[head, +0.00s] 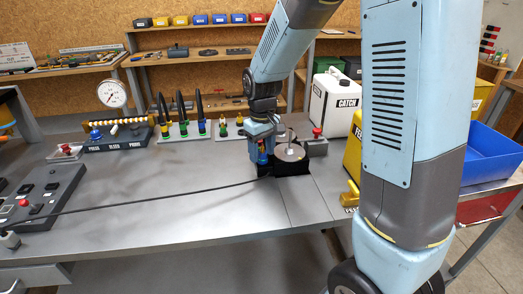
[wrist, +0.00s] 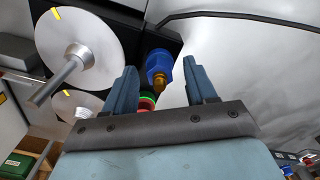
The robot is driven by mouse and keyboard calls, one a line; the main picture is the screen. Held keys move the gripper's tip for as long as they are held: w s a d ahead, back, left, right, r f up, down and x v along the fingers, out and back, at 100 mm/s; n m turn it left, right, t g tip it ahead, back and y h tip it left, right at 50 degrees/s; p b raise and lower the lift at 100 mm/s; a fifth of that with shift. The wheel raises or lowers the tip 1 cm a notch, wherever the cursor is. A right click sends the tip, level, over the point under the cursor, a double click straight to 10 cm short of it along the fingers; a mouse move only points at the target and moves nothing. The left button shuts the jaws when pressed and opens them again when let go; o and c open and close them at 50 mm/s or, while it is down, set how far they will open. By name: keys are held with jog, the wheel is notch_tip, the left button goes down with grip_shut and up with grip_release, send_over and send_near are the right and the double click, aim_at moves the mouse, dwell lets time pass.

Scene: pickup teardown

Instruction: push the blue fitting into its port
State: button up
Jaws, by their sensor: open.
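My gripper (head: 262,160) points down beside a dark block with a round grey disc (head: 290,151) at the back of the bench. In the wrist view its fingers (wrist: 159,64) are open and apart. A blue fitting with a brass-coloured end (wrist: 158,68) shows in the gap between them, and I see no finger closed on it. Red and green rings (wrist: 148,99) show just below it, partly hidden by the gripper. In the head view a small blue part (head: 262,158) shows at the gripper, mostly covered. I cannot tell which opening is its port.
A metal disc with a shaft (wrist: 80,52) stands close left of the fingers. A black cable (head: 150,204) crosses the bench. A hose rack (head: 183,137), a press block (head: 115,140) and a control panel (head: 42,197) stand left. The white catch can (head: 334,103) stands behind right.

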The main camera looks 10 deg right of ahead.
notch_tip(320, 180, up, 14)
jog(key=s+d+r+m+t, duration=0.2)
jog(key=s+d, duration=0.4)
jog(key=s, duration=0.4)
jog(key=s+d+r+m+t, duration=0.3)
jog(key=s+d, duration=0.3)
jog(key=s, duration=0.5)
jog(key=shift+r+m+t, duration=0.15)
jog(key=shift+m+t, duration=0.15)
jog(key=shift+m, duration=0.2)
